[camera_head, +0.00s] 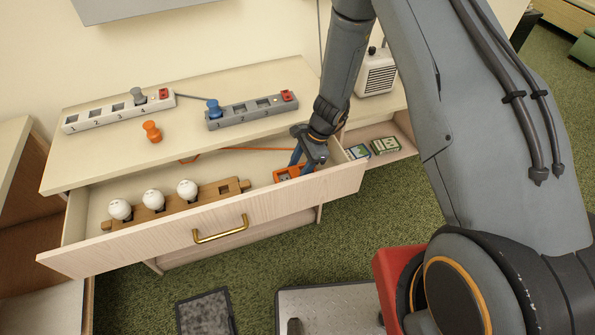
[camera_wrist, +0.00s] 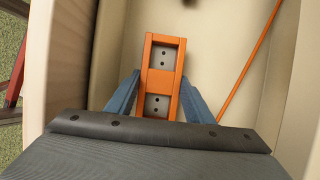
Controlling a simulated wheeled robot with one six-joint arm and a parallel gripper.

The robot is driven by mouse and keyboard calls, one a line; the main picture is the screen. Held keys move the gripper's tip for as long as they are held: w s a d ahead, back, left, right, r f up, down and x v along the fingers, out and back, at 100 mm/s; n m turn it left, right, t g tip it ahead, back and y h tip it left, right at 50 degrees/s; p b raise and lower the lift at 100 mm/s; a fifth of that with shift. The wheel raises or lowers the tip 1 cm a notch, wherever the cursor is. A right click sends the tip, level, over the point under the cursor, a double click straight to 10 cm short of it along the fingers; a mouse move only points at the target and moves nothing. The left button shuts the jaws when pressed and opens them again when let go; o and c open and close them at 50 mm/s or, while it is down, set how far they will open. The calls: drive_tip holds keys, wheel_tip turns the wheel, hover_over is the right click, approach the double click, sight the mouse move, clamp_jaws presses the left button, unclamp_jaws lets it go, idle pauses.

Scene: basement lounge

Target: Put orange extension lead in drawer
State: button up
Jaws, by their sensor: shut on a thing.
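The orange extension lead (camera_head: 284,174) has an orange block with sockets and an orange cord. Its block is inside the open drawer (camera_head: 270,213), at the right end. In the wrist view the block (camera_wrist: 163,57) lies between the two blue fingers of my gripper (camera_wrist: 159,98), which is shut on it. My gripper also shows in the head view (camera_head: 299,162), reaching down into the drawer. The cord (camera_wrist: 243,71) runs along the drawer's inside and, in the head view, toward the back under the tabletop. Whether the block touches the drawer floor is hard to tell.
A wooden holder (camera_head: 230,187) with white bulbs lies in the drawer's left and middle. On top are a white power strip (camera_head: 100,115), a grey strip (camera_head: 245,111), an orange plug (camera_head: 152,132) and a white heater (camera_head: 376,75). Small boxes (camera_head: 385,146) sit on a right shelf.

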drive_tip(key=shift+f, duration=0.45)
drive_tip(key=shift+f, duration=0.15)
drive_tip(key=o, duration=1.4)
